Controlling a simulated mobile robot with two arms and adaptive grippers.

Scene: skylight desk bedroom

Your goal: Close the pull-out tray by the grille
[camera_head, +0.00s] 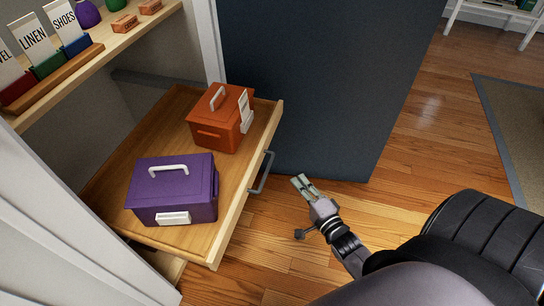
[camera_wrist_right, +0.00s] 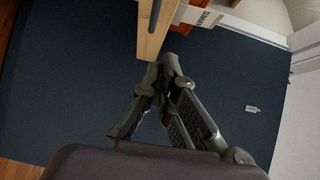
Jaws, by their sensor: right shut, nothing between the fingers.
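The pull-out tray (camera_head: 245,190) is light wood and stands pulled out of the cabinet, with a grey bar handle (camera_head: 263,174) on its front. A purple lidded box (camera_head: 172,190) and an orange lidded box (camera_head: 221,118) stand in it. My right gripper (camera_head: 301,186) is shut and empty, out in front of the tray front and apart from the handle in the head view. In the right wrist view, my right gripper's fingertips (camera_wrist_right: 168,62) are near the end of the wooden tray front (camera_wrist_right: 153,42). My left gripper is not in view. I cannot make out a grille.
A dark blue panel (camera_head: 320,80) stands right beside the tray. Above the tray is a shelf (camera_head: 110,45) with labelled card holders and small objects. Wooden floor (camera_head: 420,130) lies open to the right, with a rug (camera_head: 515,120) at the far right.

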